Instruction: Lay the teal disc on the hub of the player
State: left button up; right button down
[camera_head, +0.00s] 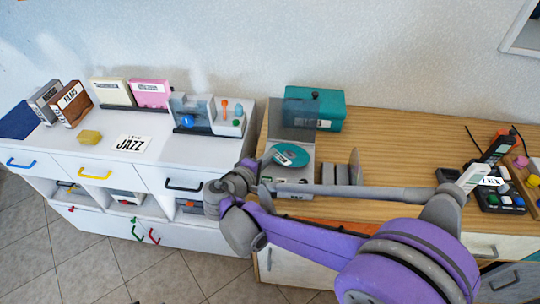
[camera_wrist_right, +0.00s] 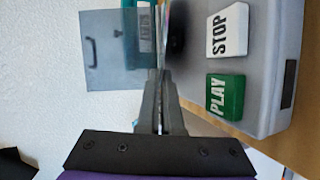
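The teal disc (camera_head: 298,151) is over the player (camera_head: 297,187) in the head view. In the right wrist view the disc (camera_wrist_right: 162,35) shows nearly edge-on between the fingers. My right gripper (camera_head: 266,160) is shut on the disc's near left edge; its fingers also show in the right wrist view (camera_wrist_right: 158,95). The player (camera_wrist_right: 270,60) has a white STOP button (camera_wrist_right: 230,30) and a green PLAY button (camera_wrist_right: 225,95). Its clear lid (camera_head: 293,120) stands open. The hub is not clearly visible, and I cannot tell whether the disc touches it. My left gripper is not in view.
A teal box (camera_head: 330,108) stands behind the player on the wooden cabinet. Black devices (camera_head: 500,194) lie at the far right. My right forearm spans the wooden top.

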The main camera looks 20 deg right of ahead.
jog(key=c, duration=1)
grip_release()
jog(key=v, duration=1)
jog(key=shift+s+a+r+p, duration=0.15)
jog(key=shift+s+a+p, duration=0.05)
jog(key=shift+a+p, duration=0.15)
